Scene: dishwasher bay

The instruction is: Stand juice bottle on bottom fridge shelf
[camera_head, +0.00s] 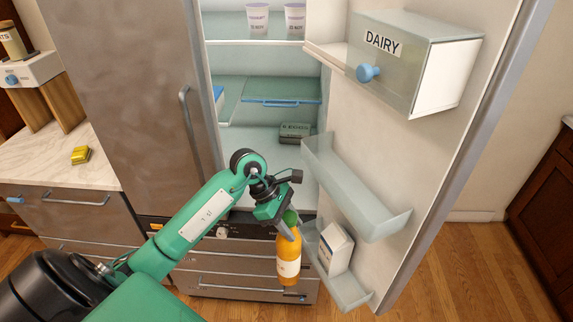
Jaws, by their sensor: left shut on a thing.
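The juice bottle (288,257) is orange with a pale label and a green top. It hangs upright in front of the open fridge, below the fridge floor's front edge in the picture. My left gripper (287,224) is shut on the bottle near its green top. The bottom fridge shelf (251,141) is pale and holds a dark box marked with lettering (294,132) toward its right. The near part of this shelf is hidden behind my left arm. My right gripper is out of view.
The open fridge door (440,140) stands to the right, with a dairy box (420,62), a middle bin (355,190) and a low bin holding a white carton (336,247). A glass shelf (265,91) is above the bottom shelf. Drawers (245,262) lie below.

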